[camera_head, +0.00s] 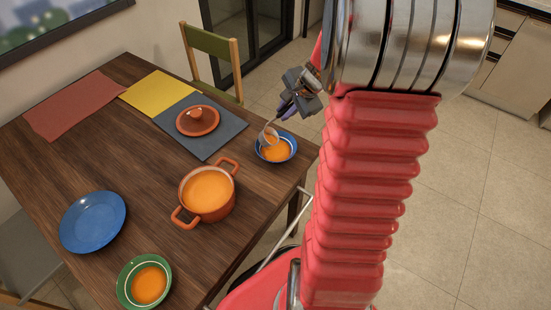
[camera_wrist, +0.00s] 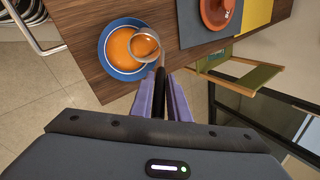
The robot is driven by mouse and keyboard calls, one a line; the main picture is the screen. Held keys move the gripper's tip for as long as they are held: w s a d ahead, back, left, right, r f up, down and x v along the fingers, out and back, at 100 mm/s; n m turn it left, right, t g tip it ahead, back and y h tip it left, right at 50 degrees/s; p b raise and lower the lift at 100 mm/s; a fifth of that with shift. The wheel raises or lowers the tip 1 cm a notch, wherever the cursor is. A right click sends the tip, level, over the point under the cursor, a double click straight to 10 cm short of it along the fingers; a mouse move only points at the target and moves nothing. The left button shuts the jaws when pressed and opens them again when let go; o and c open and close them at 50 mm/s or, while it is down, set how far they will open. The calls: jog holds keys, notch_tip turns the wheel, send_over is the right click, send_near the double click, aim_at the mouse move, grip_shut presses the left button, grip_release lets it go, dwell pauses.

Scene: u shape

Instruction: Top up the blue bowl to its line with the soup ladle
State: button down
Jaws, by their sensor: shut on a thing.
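The blue bowl (camera_head: 284,143) stands at the table's right edge with orange soup in it; it also shows in the wrist view (camera_wrist: 107,68). A pale ring shows around the soup; I cannot tell whether the soup meets the line. My gripper (camera_head: 287,108) is shut on the handle of the soup ladle (camera_head: 268,137). The ladle's round head (camera_wrist: 145,44) is over the bowl's inner side, tilted; I cannot tell whether it touches the soup or holds any. The orange pot (camera_head: 208,193) of soup stands to the left of the bowl in the head view.
A green bowl (camera_head: 144,283) with soup and an empty blue plate (camera_head: 92,221) stand at the near left. Yellow (camera_head: 157,92) and red mats (camera_head: 75,106) lie beyond. A green chair (camera_head: 211,43) stands behind the table.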

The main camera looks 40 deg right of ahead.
jog(key=shift+w+a+g+h, duration=0.3)
jog(key=shift+g, duration=0.1)
jog(key=shift+w+a+b, duration=0.1)
jog(key=shift+b, duration=0.2)
dwell(0.3)
jog(key=shift+w+a+g+h+b, duration=0.4)
jog(key=shift+w+a+b, duration=0.15)
jog(key=shift+b, duration=0.25)
jog(key=shift+w+a+r+n+g+h+b, duration=0.4)
jog(key=shift+w+a+r+g+h+b, duration=0.35)
jog(key=shift+b, duration=0.4)
jog(key=shift+w+a+f+n+g+h+b, duration=0.15)
jog(key=shift+w+a+n+g+h+b, duration=0.15)
jog(key=shift+w+a+g+h+b, duration=1.15)
jog(key=shift+w, duration=0.15)
